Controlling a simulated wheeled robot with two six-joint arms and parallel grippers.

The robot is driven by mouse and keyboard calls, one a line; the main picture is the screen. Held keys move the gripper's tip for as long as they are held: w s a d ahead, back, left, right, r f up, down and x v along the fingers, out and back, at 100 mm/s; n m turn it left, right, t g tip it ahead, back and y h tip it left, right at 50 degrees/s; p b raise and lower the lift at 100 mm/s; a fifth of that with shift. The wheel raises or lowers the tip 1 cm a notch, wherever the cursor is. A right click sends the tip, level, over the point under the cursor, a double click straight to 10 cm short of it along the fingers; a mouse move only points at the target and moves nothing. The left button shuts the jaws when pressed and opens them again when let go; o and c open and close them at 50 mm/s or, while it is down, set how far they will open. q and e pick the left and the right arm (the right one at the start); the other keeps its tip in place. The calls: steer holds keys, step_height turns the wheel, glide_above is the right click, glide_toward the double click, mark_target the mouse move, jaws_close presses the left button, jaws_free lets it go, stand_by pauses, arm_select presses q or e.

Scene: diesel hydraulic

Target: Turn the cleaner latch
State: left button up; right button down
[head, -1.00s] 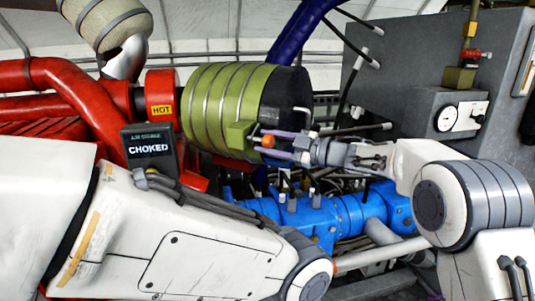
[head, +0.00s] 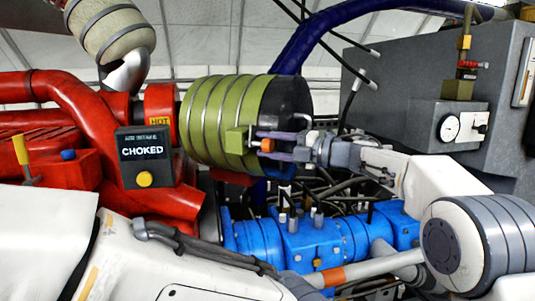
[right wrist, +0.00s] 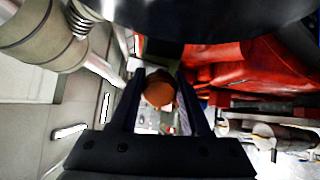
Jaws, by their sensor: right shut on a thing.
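The cleaner (head: 212,112) is a green ribbed drum with a dark end, in the middle of the head view. Its latch has a green block (head: 236,139) on the drum's side and an orange knob (head: 267,145). My right gripper (head: 263,145) comes in from the right and is shut on the latch knob, one finger above it and one below. In the right wrist view the orange knob (right wrist: 160,92) sits between the two dark fingers (right wrist: 160,76). My left arm crosses the lower left of the head view; its gripper is out of view.
Blue hydraulic parts (head: 310,240) lie below. A grey cabinet (head: 420,95) with a gauge is at right. A dark blue hose (head: 330,28) arcs above.

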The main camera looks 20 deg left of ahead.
steer(key=shift+f+n+b, duration=0.1)
steer(key=shift+n+b, duration=0.25)
steer(key=shift+n, duration=0.35)
steer(key=shift+c, duration=1.9)
jaws_free()
steer(key=shift+d+b, duration=0.35)
steer(key=shift+d, duration=0.2)
steer(key=s+d+b, duration=0.1)
steer(key=d+b, duration=0.1)
steer(key=d, duration=0.7)
steer(key=shift+d, duration=0.2)
steer(key=shift+s, duration=0.1)
